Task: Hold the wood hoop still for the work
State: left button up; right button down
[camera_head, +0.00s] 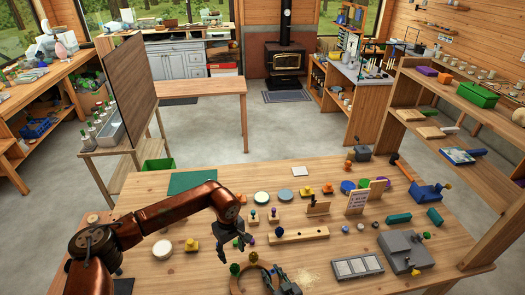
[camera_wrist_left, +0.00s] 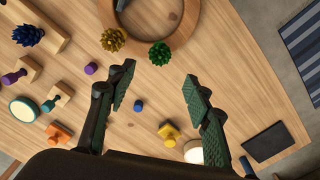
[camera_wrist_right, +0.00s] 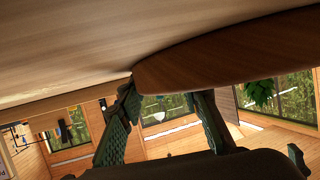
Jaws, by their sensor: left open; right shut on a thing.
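The wood hoop (camera_head: 235,285) lies at the near edge of the workbench, partly cut off by the frame. Its curved rim shows at the top of the left wrist view (camera_wrist_left: 188,28) and large in the right wrist view (camera_wrist_right: 230,62). My right gripper (camera_head: 275,278) is shut on the hoop's right side; its fingers (camera_wrist_right: 168,92) meet the wood. My left gripper (camera_head: 233,250) is open and empty, above the bench just behind the hoop.
A long wood block (camera_head: 305,234) with a blue plant (camera_head: 279,231) lies behind. A grey machine (camera_head: 405,250) and panelled tray (camera_head: 357,266) stand right. Several small pegs surround my left gripper.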

pick_arm(q)
jog(key=shift+r, duration=0.7)
pick_arm(e)
jog(key=shift+s+d+f, duration=0.1)
jog(key=shift+s+f, duration=0.1)
jog(key=shift+f, duration=0.25)
jog(key=c, duration=1.6)
grip_release()
jog(key=shift+o, duration=1.4)
jog(key=shift+r, duration=0.1)
jog(key=shift+r, duration=0.1)
